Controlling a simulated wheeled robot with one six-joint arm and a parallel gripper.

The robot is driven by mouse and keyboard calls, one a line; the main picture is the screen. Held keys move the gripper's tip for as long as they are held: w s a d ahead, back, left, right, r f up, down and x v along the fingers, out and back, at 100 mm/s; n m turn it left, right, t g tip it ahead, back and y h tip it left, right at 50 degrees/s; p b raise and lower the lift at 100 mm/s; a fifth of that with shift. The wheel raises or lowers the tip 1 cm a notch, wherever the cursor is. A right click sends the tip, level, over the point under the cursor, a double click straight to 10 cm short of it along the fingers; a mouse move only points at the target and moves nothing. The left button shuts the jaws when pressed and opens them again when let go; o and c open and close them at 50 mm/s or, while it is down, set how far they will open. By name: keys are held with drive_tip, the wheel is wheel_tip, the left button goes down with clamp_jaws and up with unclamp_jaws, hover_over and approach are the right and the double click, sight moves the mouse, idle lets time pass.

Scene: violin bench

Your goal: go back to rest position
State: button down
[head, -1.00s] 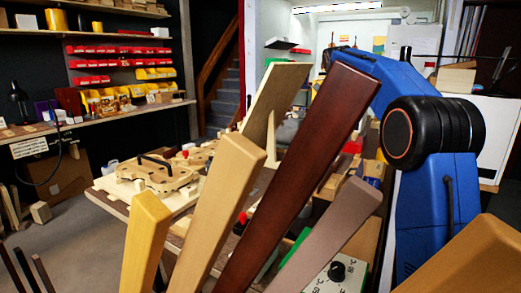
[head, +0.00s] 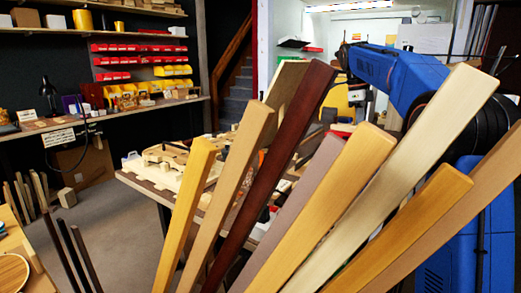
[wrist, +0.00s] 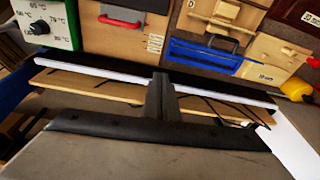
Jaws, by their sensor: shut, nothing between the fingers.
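My gripper (wrist: 161,98) shows in the wrist view, its two dark fingers together with nothing between them. Past the fingers lies a long black and white bar with a wooden strip (wrist: 95,84) along it. I cannot tell how far the fingers are from it. In the head view my blue arm reaches up and to the left behind several wooden pieces.
Long wooden pieces, among them a dark red one (head: 275,160), stand tilted in front of the head camera. Behind them is a workbench (head: 140,184). A box with a dial (wrist: 45,24) and several drawers or cases show in the wrist view.

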drive_tip(key=s+a+f+n+t+y, duration=0.15)
drive_tip(key=s+n, duration=0.45)
drive_tip(key=s, duration=0.6)
drive_tip(key=s+a+f+n+t+h, duration=0.1)
drive_tip(key=s+a+f+n, duration=0.15)
drive_tip(key=s+n, duration=0.6)
drive_tip(key=s+a+f+n+t+y, duration=0.1)
drive_tip(key=s+f+n, duration=0.3)
drive_tip(key=s+f, duration=0.5)
drive_tip(key=s+f+n+t, duration=0.2)
drive_tip(key=s+f+n, duration=0.3)
drive_tip(key=s+f, duration=0.5)
drive_tip(key=s, duration=0.6)
drive_tip(key=shift+a+f+y, duration=0.2)
drive_tip(key=shift+a+y, duration=0.15)
drive_tip(key=shift+a, duration=0.05)
